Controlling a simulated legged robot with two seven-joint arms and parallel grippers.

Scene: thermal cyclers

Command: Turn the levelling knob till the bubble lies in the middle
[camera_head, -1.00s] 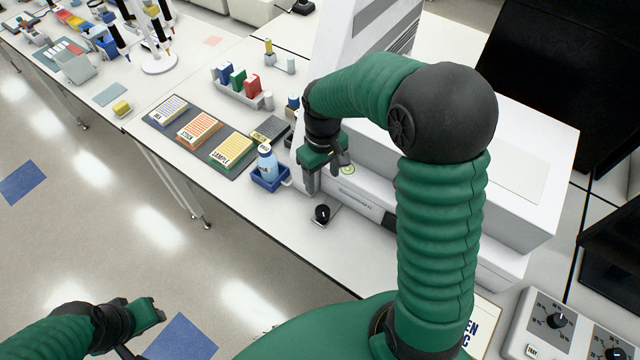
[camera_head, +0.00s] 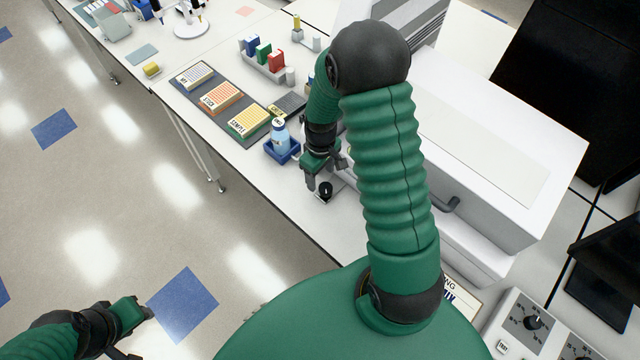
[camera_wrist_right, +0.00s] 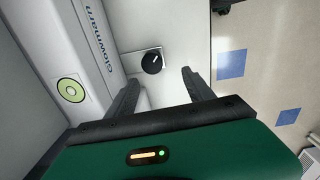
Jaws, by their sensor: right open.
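The black levelling knob (camera_head: 325,189), with a white pointer line, sits on a small grey plate on the bench in front of the white machine. It also shows in the right wrist view (camera_wrist_right: 152,62). The round yellow-green bubble level (camera_wrist_right: 70,90) is on the machine's pale surface, left of the knob in the wrist view. A pale ring shows near its middle; the exact bubble place is too small to tell. My left gripper (camera_head: 140,312) hangs over the floor.
A blue holder (camera_head: 281,152) with a bottle stands close beside my right gripper. A dark mat (camera_head: 212,117) with labelled racks lies farther left. The white machine (camera_head: 490,150) blocks the right side. A control box with dials (camera_head: 510,320) is at lower right.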

